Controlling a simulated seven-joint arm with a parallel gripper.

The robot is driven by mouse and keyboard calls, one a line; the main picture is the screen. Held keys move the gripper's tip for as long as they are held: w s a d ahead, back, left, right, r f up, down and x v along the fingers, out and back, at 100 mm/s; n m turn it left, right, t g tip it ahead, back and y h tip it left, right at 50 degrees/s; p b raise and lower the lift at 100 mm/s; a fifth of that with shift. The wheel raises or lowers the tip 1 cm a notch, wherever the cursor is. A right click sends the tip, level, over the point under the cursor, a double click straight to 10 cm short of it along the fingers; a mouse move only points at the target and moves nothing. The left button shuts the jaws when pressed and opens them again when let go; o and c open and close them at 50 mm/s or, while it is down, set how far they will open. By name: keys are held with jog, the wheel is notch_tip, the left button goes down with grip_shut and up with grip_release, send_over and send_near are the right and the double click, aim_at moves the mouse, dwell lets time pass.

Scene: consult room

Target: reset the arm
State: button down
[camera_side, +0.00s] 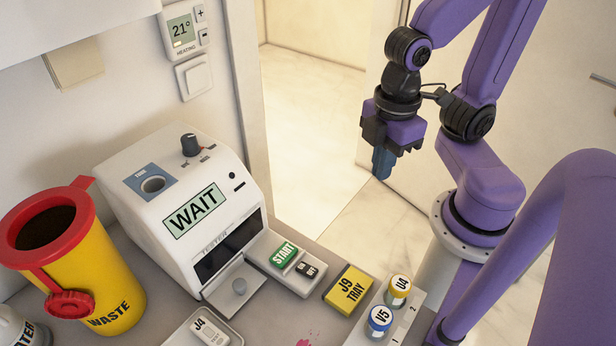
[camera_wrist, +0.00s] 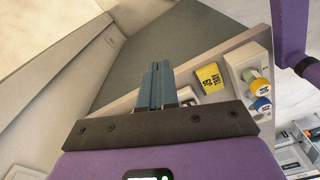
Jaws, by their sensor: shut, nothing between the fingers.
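My gripper (camera_side: 383,163) hangs in the air at the upper right of the side view, pointing down, beyond the far edge of the counter. Its blue-grey fingers are together with nothing between them. In the wrist view the closed fingers (camera_wrist: 156,86) stand in the middle, with the counter items beyond them. My gripper touches nothing.
A white tester (camera_side: 190,200) reading WAIT stands on the counter, beside a yellow WASTE bin (camera_side: 110,290) with red rim. A START button (camera_side: 284,253), yellow J9 TRAY block (camera_side: 348,288), vials V4 (camera_side: 398,290) and V5 (camera_side: 380,320), and J4 cassette (camera_side: 210,332) sit in front.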

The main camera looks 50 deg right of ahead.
jog(key=shift+s+d+m, duration=0.4)
jog(key=shift+s+d, duration=0.15)
jog(key=shift+d, duration=0.1)
dwell(1.9)
